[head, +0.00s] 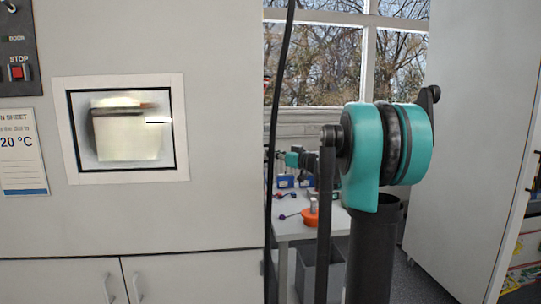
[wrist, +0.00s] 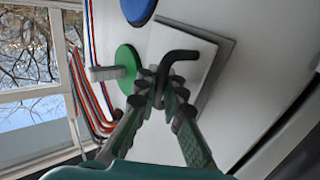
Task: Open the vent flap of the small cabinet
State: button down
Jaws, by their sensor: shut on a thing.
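In the wrist view, the vent flap (wrist: 176,42) is a white, roughly square plate with a grey edge along its top and right, on a pale cabinet face (wrist: 255,70). A black bent handle (wrist: 182,54) stands out from the flap. My gripper (wrist: 160,90) is shut on the lower end of this handle, its green fingers reaching up from the bottom of the picture. I cannot tell whether the flap stands away from the face. The head view does not show the flap, and my arm hides what lies behind it.
Beside the flap are a green disc (wrist: 126,68), a blue disc (wrist: 137,9) and several coloured hoses (wrist: 86,95). In the head view, a large cabinet (head: 215,120) fills the left. A table (head: 290,226) with small items and an orange piece (head: 309,218) stands behind my arm.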

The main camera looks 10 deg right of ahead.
jog(key=w+d+n+g+y, duration=0.5)
jog(key=w+d+g, duration=0.1)
jog(key=w, duration=0.2)
jog(key=shift+w, duration=0.4)
dwell(0.5)
jog(key=c, duration=1.9)
grip_release()
jog(key=v, duration=1.2)
